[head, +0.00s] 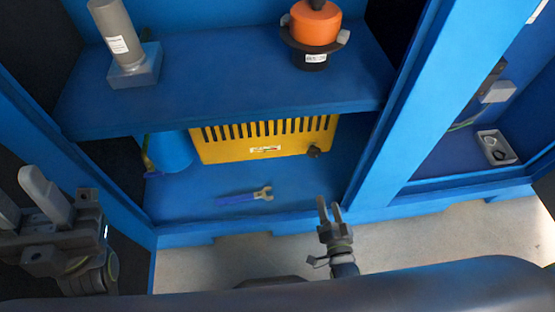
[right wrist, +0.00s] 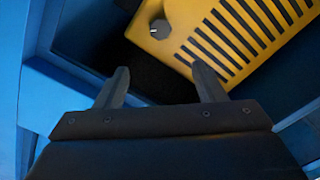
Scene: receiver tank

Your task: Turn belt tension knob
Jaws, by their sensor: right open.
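The belt tension knob is a small dark round knob (head: 313,152) at the lower right corner of a yellow slotted cover (head: 255,148), under the blue shelf. In the right wrist view the knob (right wrist: 160,29) shows ahead of the fingers, with a small white mark on its face. My right gripper (head: 329,203) is open and empty, in front of the cabinet and apart from the knob. Its two fingers also show in the right wrist view (right wrist: 160,85). My left gripper (head: 46,190) is at the left edge, its fingers apart, with nothing seen between them.
A wrench with a blue handle (head: 245,196) lies on the cabinet floor before the cover. A blue cylinder (head: 170,151) stands left of the cover. The shelf (head: 220,90) above holds a grey cylinder (head: 117,35) and an orange-topped part (head: 315,24). A blue post (head: 415,110) stands at right.

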